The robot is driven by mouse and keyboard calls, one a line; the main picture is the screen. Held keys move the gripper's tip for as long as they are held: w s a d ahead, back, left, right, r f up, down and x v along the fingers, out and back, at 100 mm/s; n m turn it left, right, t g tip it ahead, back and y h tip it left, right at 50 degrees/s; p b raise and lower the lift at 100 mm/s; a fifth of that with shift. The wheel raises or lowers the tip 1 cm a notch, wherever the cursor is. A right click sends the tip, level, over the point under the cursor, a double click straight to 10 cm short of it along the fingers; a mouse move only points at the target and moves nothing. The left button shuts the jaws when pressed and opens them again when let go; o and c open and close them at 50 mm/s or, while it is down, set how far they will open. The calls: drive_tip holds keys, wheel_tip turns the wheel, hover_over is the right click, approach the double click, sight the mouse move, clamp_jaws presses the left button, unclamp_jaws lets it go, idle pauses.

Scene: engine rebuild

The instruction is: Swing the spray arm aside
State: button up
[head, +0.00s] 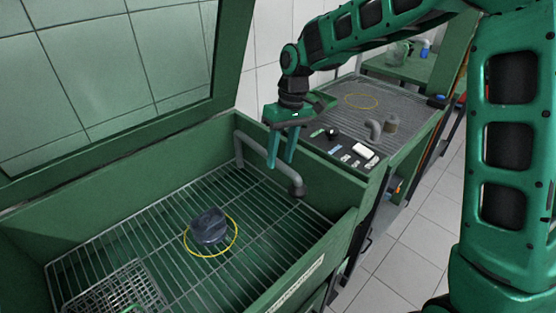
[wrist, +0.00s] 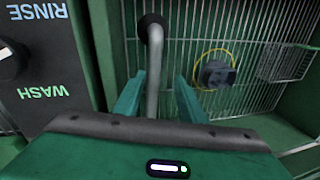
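The spray arm (head: 262,151) is a grey bent pipe above the wire rack in the green wash tub, at its back right. One end is near the back wall; a dark rounded end (head: 297,190) lies towards the right wall. In the wrist view the pipe (wrist: 153,80) runs lengthwise between my fingers, with a dark round end (wrist: 151,27) at the top. My gripper (head: 281,163) points down over the pipe, fingers apart. In the wrist view my gripper (wrist: 159,78) is open, with visible gaps beside the pipe.
A dark grey part (head: 208,226) sits on the rack (head: 165,235) within a yellow ring. A wire basket (head: 115,290) is at the tub's front left. The raised green lid (head: 228,60) stands behind. A control panel (head: 340,150) and grey ribbed top (head: 390,100) lie beyond the right wall.

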wheel_tip(320, 180, up, 9)
drive_tip(key=w+d, duration=0.1)
drive_tip(key=shift+d, duration=0.25)
drive_tip(key=shift+f, duration=0.1)
idle(0.5)
drive_tip(key=s+d+m+h, duration=0.1)
drive_tip(key=s+d+m, duration=0.1)
drive_tip(key=s+d, duration=0.35)
drive_tip(key=s+d+m+t, duration=0.1)
drive_tip(key=s+d+m, duration=0.1)
drive_tip(key=d, duration=0.7)
drive_tip(key=s+d+m+h, duration=0.15)
drive_tip(key=s+d, duration=0.25)
drive_tip(key=d, duration=0.4)
drive_tip(key=s+d+f+m, duration=0.2)
drive_tip(key=s+d, duration=0.3)
drive_tip(key=s, duration=0.5)
drive_tip(key=s+d+f+m, duration=0.2)
drive_tip(key=s+d+m, duration=0.3)
drive_tip(key=s, duration=0.6)
drive_tip(key=shift+d+y, duration=0.45)
drive_tip(key=shift+d, duration=0.05)
